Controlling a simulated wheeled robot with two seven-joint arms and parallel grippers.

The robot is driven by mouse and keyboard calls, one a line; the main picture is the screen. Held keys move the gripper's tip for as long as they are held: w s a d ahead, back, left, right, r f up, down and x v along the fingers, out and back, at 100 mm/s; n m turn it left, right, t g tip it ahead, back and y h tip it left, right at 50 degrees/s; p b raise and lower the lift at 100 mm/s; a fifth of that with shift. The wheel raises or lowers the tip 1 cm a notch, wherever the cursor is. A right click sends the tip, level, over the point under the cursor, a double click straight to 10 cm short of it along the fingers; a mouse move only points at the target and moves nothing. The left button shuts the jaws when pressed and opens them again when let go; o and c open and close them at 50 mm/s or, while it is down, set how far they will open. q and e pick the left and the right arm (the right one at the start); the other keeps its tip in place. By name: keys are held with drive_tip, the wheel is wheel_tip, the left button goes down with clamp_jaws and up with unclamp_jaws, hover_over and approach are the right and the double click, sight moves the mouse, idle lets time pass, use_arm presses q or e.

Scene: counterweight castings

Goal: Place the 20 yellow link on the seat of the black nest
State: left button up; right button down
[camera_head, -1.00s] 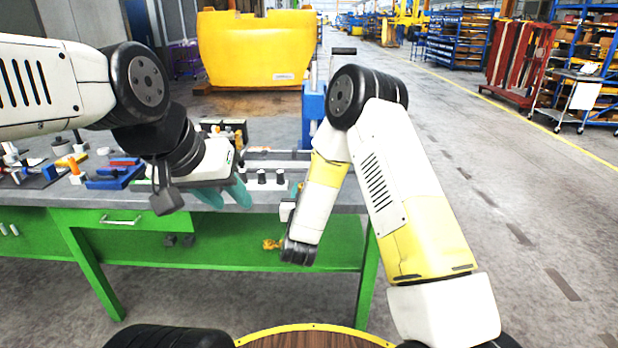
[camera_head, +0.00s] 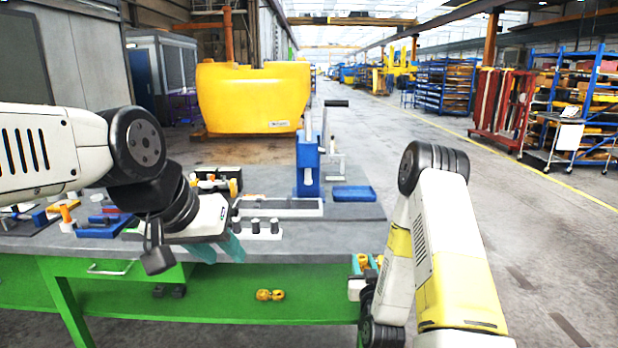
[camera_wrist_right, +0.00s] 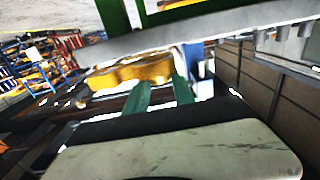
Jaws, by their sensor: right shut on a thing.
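My right gripper (camera_head: 370,264) is at the table's front right edge, with small teal fingers partly hidden by my wrist. It is shut on a small yellow piece (camera_head: 361,262), apparently the yellow link; its number is unreadable. In the right wrist view my two teal fingers (camera_wrist_right: 161,94) show against a blurred yellow shape, and I cannot tell whether that is the link. My left gripper (camera_head: 219,249) hangs at the table's front edge, its teal fingers apart and empty. A black holder (camera_head: 216,187) stands at the back of the table; I cannot tell whether it is the nest.
A two-lobed yellow casting (camera_head: 270,295) lies on the green lower shelf. A white block with black pegs (camera_head: 258,235), a grey tray (camera_head: 280,211), a blue press (camera_head: 308,172) and a blue tray (camera_head: 353,193) stand on the table. The right front tabletop is clear.

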drive_tip(key=shift+d, duration=0.1)
drive_tip(key=a+r, duration=0.2)
drive_tip(key=a, duration=0.8)
drive_tip(key=w+a+r, duration=0.1)
drive_tip(key=a+r, duration=0.2)
drive_tip(key=a, duration=0.6)
drive_tip(key=shift+a, duration=0.35)
drive_tip(key=shift+w, duration=0.2)
hover_over(306, 239)
drive_tip(key=shift+s+f, duration=0.4)
drive_tip(key=shift+f, duration=0.25)
drive_tip(key=shift+w+f, duration=0.2)
drive_tip(key=shift+f, duration=0.6)
drive_tip(key=shift+w+f, duration=0.15)
drive_tip(key=shift+f, duration=0.6)
drive_tip(key=shift+f, duration=0.1)
